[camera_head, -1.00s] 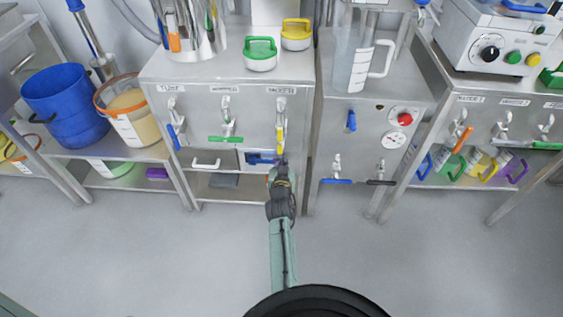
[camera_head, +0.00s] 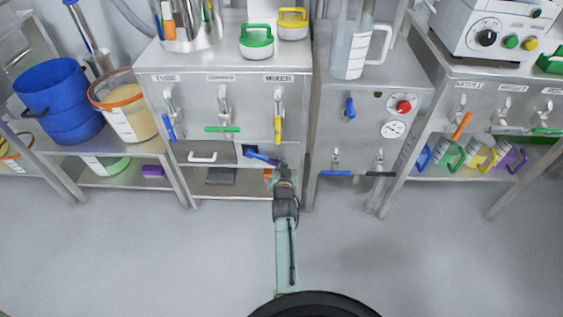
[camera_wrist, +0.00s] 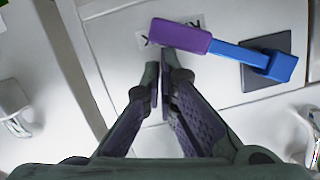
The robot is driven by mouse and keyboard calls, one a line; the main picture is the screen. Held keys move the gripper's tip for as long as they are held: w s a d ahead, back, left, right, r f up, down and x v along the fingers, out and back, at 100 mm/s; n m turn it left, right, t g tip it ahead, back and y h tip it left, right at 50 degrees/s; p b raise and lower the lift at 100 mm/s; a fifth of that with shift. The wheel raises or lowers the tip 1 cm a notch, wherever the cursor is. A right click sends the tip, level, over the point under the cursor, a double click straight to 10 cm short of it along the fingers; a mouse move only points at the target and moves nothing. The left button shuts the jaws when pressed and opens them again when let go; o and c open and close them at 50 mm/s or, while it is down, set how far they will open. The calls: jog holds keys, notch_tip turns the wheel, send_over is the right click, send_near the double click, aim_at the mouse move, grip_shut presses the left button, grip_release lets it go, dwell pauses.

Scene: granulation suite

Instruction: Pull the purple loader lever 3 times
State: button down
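The loader lever has a blue arm (camera_wrist: 232,52) and a purple grip (camera_wrist: 180,37). In the wrist view its arm runs from a blue block on a dark square plate to the grip at the upper middle. In the head view the lever (camera_head: 262,156) juts out from the front of the left cabinet, tilted down to the right. My gripper (camera_wrist: 162,75) looks shut, its fingertips close together with nothing visible between them. The fingertips lie just below the purple grip in the wrist picture; whether they touch it I cannot tell. In the head view my gripper (camera_head: 284,170) is beside the lever's end.
Above the lever hang a yellow handle (camera_head: 278,129) and a green handle (camera_head: 222,129). The middle cabinet (camera_head: 360,150) with a blue handle (camera_head: 336,173) stands to the right. The floor in front is clear.

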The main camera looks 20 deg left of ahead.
jog(key=shift+s+a+f+b, duration=0.15)
jog(key=shift+f+b, duration=0.15)
jog(key=shift+f, duration=0.55)
jog(key=shift+s, duration=0.1)
